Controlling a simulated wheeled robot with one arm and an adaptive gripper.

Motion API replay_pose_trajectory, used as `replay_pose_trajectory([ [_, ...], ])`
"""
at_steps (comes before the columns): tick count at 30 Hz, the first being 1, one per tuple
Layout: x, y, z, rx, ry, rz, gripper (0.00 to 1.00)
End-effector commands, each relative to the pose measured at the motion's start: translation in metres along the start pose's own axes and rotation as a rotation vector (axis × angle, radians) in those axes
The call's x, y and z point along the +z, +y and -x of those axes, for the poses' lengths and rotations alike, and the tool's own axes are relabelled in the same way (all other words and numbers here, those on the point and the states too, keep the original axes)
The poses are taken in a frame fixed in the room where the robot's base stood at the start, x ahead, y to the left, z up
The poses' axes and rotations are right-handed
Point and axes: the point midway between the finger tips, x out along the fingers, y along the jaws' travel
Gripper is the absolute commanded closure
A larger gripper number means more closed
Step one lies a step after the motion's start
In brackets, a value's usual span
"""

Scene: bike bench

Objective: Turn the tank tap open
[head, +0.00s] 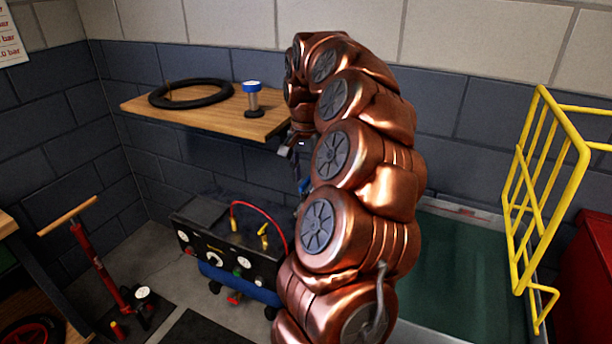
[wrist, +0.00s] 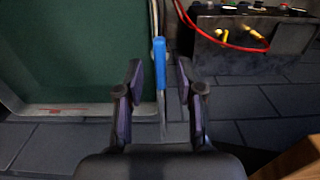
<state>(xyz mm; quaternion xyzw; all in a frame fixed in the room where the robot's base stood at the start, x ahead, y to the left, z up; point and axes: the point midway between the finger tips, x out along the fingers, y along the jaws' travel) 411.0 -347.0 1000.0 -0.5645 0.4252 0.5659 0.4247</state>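A blue lever (wrist: 160,63) on a thin upright pipe shows in the wrist view beside the green tank (wrist: 70,45); it looks like the tap's handle. My gripper (wrist: 160,78) is open, with one dark finger on each side of the lever in the picture. A gap shows on both sides, and I cannot tell how far beyond the fingertips the lever is. In the head view my gripper (head: 291,150) is small and partly hidden by my arm, near the shelf's right end. The green tank (head: 465,265) stands at right there, partly covered by my arm.
A wooden shelf (head: 190,117) holds a black tyre (head: 190,94) and a blue-capped jar (head: 252,98). A compressor (head: 225,255) with a red hose (head: 262,208) stands below. A yellow rack (head: 535,190) is at right, a red floor pump (head: 100,265) at left.

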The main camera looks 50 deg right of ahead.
Motion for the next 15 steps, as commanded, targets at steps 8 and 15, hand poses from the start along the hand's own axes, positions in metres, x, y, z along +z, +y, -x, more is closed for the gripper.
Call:
replay_pose_trajectory([
  [8, -0.0004, -0.0006, -0.0080, -0.003, 0.002, 0.000, 0.62],
  [15, -0.0002, -0.0006, -0.0082, -0.002, 0.002, 0.000, 0.67],
])
